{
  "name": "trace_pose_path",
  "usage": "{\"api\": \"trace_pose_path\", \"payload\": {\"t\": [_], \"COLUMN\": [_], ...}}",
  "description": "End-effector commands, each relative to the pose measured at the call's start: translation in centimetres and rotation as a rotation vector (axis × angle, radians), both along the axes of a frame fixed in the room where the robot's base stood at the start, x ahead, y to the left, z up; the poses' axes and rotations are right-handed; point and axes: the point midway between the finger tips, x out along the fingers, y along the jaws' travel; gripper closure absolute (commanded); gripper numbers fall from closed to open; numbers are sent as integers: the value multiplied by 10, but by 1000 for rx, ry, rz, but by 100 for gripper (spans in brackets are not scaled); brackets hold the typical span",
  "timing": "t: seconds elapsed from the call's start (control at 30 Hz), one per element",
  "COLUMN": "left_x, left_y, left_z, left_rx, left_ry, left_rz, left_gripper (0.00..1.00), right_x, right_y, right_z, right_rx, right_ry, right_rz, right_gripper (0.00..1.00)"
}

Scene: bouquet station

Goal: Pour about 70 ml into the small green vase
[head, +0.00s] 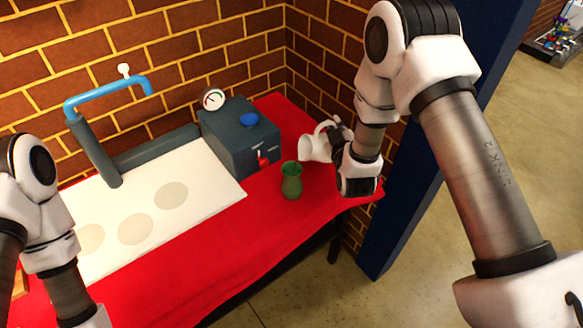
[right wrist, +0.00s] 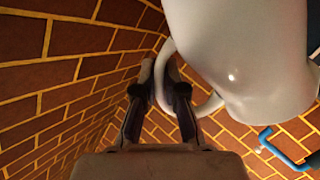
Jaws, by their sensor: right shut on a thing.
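The small green vase (head: 291,184) stands upright on the red cloth, near the table's front edge. My right gripper (head: 337,138) is shut on the handle of a white jug (head: 314,148), behind and to the right of the vase in the head view. The jug is tipped over to the left, its left end close to the vase's mouth but apart from it in the picture. In the right wrist view the jug (right wrist: 245,55) fills the upper right, its handle between my fingers (right wrist: 165,88). No stream of water shows, and the levels inside are hidden. My left gripper is out of view.
A dark box (head: 240,138) with a blue knob, red tap and round gauge (head: 213,99) stands left of the jug. A white board (head: 205,181) with grey round marks and a blue-topped pipe (head: 105,85) lie further left. The red cloth (head: 240,240) in front is clear.

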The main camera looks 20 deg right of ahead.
Motion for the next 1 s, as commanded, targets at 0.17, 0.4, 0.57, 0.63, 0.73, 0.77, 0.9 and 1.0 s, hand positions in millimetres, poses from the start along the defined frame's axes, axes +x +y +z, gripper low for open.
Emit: {"api": "trace_pose_path", "payload": {"t": [0.17, 0.4, 0.57, 0.63, 0.73, 0.77, 0.9, 1.0], "left_x": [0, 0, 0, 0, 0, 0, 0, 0], "left_y": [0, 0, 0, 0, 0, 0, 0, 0], "left_z": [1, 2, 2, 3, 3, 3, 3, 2], "left_rx": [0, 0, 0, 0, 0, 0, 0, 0], "left_ry": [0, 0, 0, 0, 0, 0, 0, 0], "left_rz": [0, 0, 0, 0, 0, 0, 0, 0], "left_gripper": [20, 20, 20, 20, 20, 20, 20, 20], "right_x": [-1, -2, -3, -3, -4, -3, -2, -1], "right_y": [0, 1, 1, 1, 1, 2, 2, 3], "right_z": [2, 4, 5, 5, 6, 6, 7, 8], "right_rx": [-12, -26, -35, -40, -48, -51, -62, -69], "right_ry": [-3, -4, -4, -5, -6, -6, -8, -8], "right_rz": [1, 1, 1, 1, 2, 2, 3, 4], "right_gripper": [100, 100, 100, 100, 100, 100, 100, 100]}}
